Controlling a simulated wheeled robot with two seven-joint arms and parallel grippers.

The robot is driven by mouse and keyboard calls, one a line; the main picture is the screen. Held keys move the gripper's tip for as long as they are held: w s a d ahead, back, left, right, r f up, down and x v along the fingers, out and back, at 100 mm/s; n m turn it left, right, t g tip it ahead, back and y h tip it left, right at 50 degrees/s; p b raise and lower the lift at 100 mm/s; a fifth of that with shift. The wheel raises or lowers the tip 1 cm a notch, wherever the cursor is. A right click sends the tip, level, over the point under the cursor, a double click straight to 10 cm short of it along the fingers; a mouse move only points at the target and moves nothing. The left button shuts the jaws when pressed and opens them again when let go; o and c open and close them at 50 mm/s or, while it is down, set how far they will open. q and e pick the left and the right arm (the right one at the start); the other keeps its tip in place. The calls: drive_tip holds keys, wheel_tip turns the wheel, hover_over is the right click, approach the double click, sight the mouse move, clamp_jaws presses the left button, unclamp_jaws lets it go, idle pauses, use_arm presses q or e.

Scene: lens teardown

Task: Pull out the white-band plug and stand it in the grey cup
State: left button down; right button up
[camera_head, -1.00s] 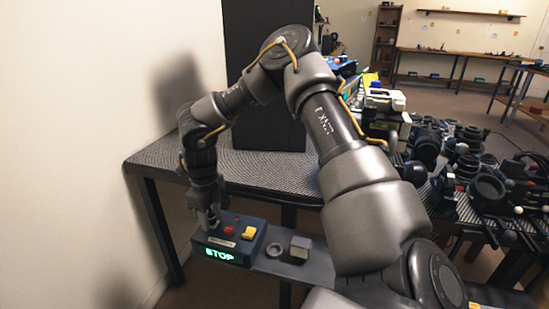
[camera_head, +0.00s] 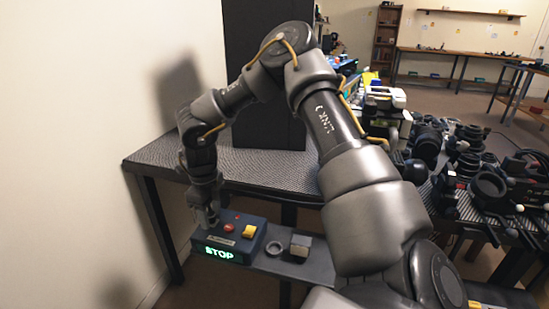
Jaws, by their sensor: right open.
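My right gripper (camera_head: 210,222) points down at the left part of a dark box (camera_head: 238,243), with its fingertips at or just above the box top. Its jaws are open; the view is small and I cannot tell whether anything is between them. The box top carries a red button (camera_head: 229,227) and a yellow block (camera_head: 249,231). A small round grey ring-shaped thing (camera_head: 274,248), possibly the grey cup, stands to the right of the box. I cannot make out a plug with a white band; the gripper hides part of the box top. My left gripper is not in view.
The box front has a lit green STOP display (camera_head: 218,253). A small grey block (camera_head: 300,247) stands right of the ring on the dark shelf (camera_head: 315,267). A table with a textured top (camera_head: 265,168) rises behind. Dark lens parts (camera_head: 490,185) crowd the right side.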

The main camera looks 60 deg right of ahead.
sight(210, 212)
drive_tip(key=shift+b, duration=0.35)
idle(0.3)
clamp_jaws()
idle(0.4)
drive_tip(key=shift+r, duration=0.2)
drive_tip(key=shift+r+p, duration=1.55)
drive_tip(key=shift+r, duration=1.3)
